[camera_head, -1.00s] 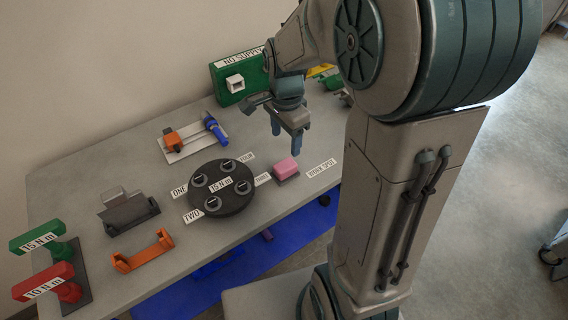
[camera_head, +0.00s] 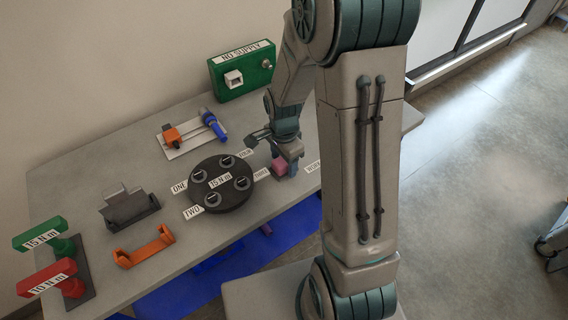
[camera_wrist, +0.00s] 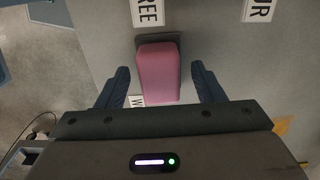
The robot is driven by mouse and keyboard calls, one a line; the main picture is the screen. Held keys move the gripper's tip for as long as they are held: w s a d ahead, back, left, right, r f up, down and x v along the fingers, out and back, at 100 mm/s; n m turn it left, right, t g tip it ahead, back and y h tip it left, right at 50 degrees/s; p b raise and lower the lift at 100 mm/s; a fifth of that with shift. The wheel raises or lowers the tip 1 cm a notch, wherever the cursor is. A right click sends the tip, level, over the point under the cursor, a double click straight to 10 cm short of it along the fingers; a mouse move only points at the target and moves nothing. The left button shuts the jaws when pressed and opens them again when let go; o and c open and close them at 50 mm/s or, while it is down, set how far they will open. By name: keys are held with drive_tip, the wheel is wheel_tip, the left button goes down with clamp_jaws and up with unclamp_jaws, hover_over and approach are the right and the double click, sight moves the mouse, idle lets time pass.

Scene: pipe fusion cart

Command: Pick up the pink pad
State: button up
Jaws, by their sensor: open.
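The pink pad (camera_head: 279,165) sits on the table to the right of the round black plate. In the wrist view the pink pad (camera_wrist: 158,72) is a rounded block on a small dark base. My gripper (camera_head: 287,168) is lowered at the pad and partly hides it in the head view. In the wrist view my gripper (camera_wrist: 160,82) is open, with one blue finger on each side of the pad. Gaps show between the fingers and the pad.
The round black plate (camera_head: 221,203) with several dark fittings lies left of my gripper. A green box (camera_head: 242,79) labelled NO SUPPLY stands at the back. An orange bracket (camera_head: 143,249), a grey holder (camera_head: 126,211) and green and red labelled handles occupy the left side of the table.

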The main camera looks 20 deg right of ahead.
drive_tip(key=c, duration=1.1)
drive_tip(key=shift+r, duration=0.1)
wheel_tip(320, 180, up, 4)
drive_tip(key=shift+f+b, duration=0.15)
drive_tip(key=shift+b, duration=0.25)
drive_tip(key=s+d+r, duration=0.1)
drive_tip(key=d+r, duration=0.1)
drive_tip(key=d, duration=0.1)
drive_tip(key=s+d+r+b, duration=0.1)
drive_tip(key=s+d+r, duration=0.1)
drive_tip(key=d, duration=0.2)
drive_tip(key=s+d+r, duration=0.2)
drive_tip(key=d+r, duration=0.1)
drive_tip(key=shift+s+d, duration=0.15)
drive_tip(key=shift+s, duration=0.1)
drive_tip(key=shift+o, duration=0.7)
drive_tip(key=shift+f, duration=0.1)
